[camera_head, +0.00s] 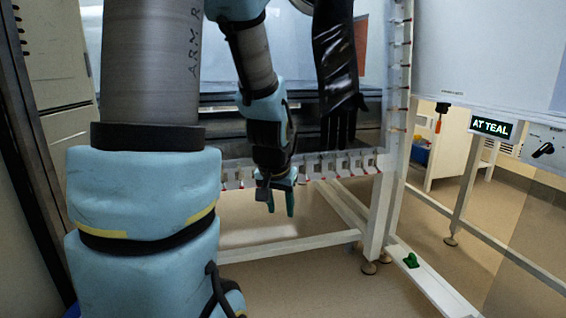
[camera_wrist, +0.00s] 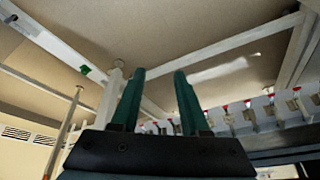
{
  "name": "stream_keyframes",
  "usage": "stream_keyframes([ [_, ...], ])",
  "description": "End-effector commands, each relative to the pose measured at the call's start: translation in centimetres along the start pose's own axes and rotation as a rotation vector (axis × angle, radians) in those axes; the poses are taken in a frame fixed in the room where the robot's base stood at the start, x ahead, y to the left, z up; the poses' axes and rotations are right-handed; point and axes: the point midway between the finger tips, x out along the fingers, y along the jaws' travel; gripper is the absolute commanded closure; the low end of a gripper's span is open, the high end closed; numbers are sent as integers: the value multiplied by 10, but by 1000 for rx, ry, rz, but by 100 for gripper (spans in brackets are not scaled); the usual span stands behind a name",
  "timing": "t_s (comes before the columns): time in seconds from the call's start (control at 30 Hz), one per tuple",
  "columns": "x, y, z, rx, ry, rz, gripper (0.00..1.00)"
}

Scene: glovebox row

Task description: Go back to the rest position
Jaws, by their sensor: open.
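My gripper (camera_head: 281,200) hangs pointing down in the head view, in front of the white frame of the glovebox stand. Its two green fingers also show in the wrist view (camera_wrist: 159,82), spread apart with nothing between them. My blue-padded arm fills the left and top middle of the head view. The rest position itself is not marked in either view.
A black glove (camera_head: 338,75) hangs right of my gripper. The white stand (camera_head: 376,215) has a clipped rail and low beams. A green piece (camera_head: 411,260) sits on a floor beam. A sign reading "AT TEAL" (camera_head: 491,127) is at right. Floor (camera_head: 320,275) is open below.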

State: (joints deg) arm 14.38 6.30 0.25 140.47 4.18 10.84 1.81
Motion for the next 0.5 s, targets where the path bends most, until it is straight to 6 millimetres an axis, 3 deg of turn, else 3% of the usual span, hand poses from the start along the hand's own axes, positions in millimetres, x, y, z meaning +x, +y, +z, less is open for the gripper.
stream_keyframes([
  [0.1,-12,-20,51,-128,-127,-11,55],
  [0.23,-26,-30,103,-258,-259,-10,55],
  [0.5,-86,-31,75,-247,-256,-8,55],
])
